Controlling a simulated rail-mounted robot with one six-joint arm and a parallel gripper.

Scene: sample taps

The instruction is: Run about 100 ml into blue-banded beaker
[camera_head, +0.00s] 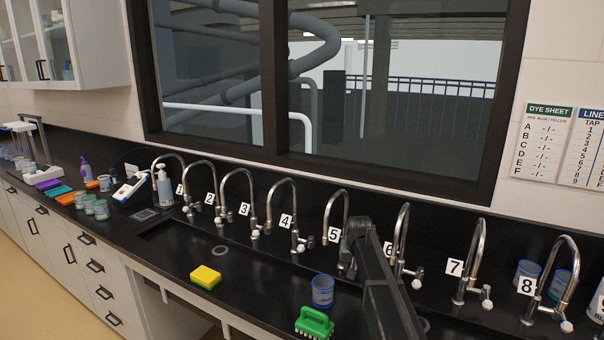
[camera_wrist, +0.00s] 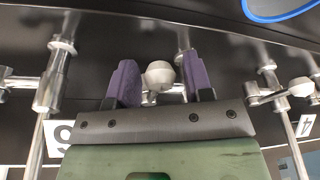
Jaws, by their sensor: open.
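A blue rim (camera_wrist: 280,8) shows at the top right of the wrist view. Tap 5 (camera_head: 335,212) has a curved metal spout; my arm hides its lower part in the head view. In the wrist view my gripper (camera_wrist: 160,80) is open, its purple fingers on either side of a round white tap knob (camera_wrist: 160,75). The knob lies between the neighbouring labels; I cannot tell whether the fingers touch it.
Tap 4 (camera_head: 290,215) and tap 6 (camera_head: 402,240) stand close on either side. A yellow sponge (camera_head: 206,277) and green brush (camera_head: 314,322) lie near the front edge. More blue-rimmed beakers (camera_head: 559,284) stand at right. A dye sheet (camera_head: 543,142) hangs on the wall.

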